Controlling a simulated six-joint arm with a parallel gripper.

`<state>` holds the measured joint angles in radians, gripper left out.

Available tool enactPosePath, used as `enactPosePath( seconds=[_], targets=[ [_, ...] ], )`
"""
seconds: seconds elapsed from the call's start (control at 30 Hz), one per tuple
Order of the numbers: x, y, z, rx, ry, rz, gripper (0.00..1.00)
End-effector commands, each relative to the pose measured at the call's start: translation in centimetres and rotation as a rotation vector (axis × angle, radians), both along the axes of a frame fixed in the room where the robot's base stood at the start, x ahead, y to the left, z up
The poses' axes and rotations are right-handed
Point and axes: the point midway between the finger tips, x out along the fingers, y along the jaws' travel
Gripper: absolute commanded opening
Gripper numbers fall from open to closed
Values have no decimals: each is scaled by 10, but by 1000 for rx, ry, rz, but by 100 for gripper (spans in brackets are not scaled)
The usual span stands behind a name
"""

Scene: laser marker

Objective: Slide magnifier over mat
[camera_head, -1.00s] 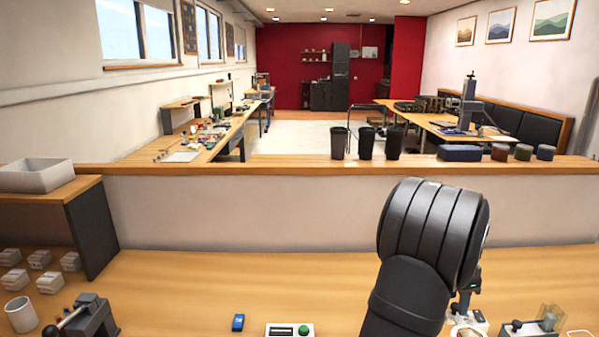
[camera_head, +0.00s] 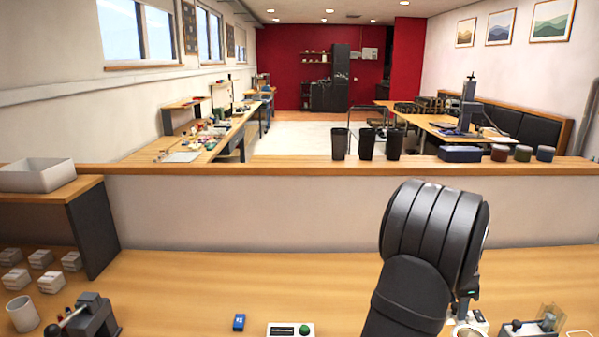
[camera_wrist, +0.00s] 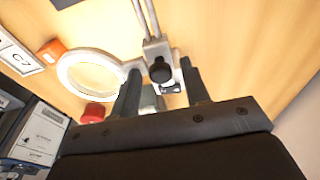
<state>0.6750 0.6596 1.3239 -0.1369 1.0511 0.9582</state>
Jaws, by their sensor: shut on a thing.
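The magnifier has a white ring (camera_wrist: 73,88) at the left of my fingers in the wrist view. A clamp block with a black knob and two thin rods joins it. My gripper (camera_wrist: 160,66) has one dark finger on each side of the grey part below this block, and it is shut on the magnifier. The contact itself is partly hidden by the fingers. In the head view the magnifier (camera_head: 470,331) shows only partly at the bottom, beside my arm. I cannot clearly make out the mat in either view.
In the wrist view, an orange block (camera_wrist: 52,50), a plate marked C7 (camera_wrist: 18,55) and a red round thing (camera_wrist: 93,113) lie near the ring.

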Motion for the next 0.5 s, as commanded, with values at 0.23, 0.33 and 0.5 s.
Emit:
enactPosePath(
  seconds=[0.23, 0.33, 0.5],
  targets=[
    [-2, 11, -18, 19, 15, -1, 30],
    [-1, 18, -17, 20, 13, -3, 31],
    [-1, 29, -18, 21, 13, -1, 33]
  ],
)
